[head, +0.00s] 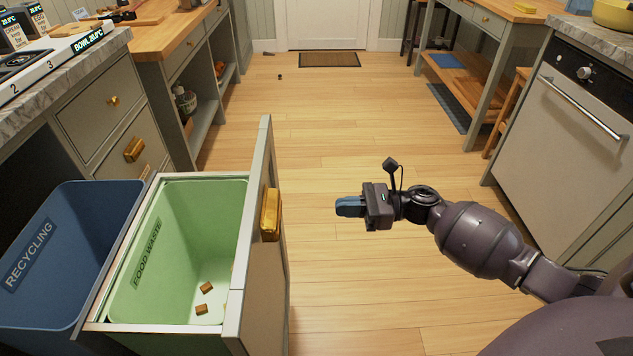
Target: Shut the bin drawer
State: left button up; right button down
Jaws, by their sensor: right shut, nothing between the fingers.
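The bin drawer (263,200) is pulled out from the left counter. Its front panel faces right and carries a brass handle (270,214). Inside it are a green food waste bin (190,215) and a blue recycling bin (60,250). Several small brown pieces lie in the bottom of the green bin. My right gripper (345,206) is shut and empty. It points left and hangs to the right of the drawer front, apart from the handle. My left gripper is not in view.
The left counter has closed drawers (112,105) behind the bin drawer. An oven or dishwasher (570,150) stands at the right. A wooden workbench (510,12) is at the back right.

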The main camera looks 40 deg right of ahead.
jog(key=b+x, duration=0.1)
jog(key=x, duration=1.2)
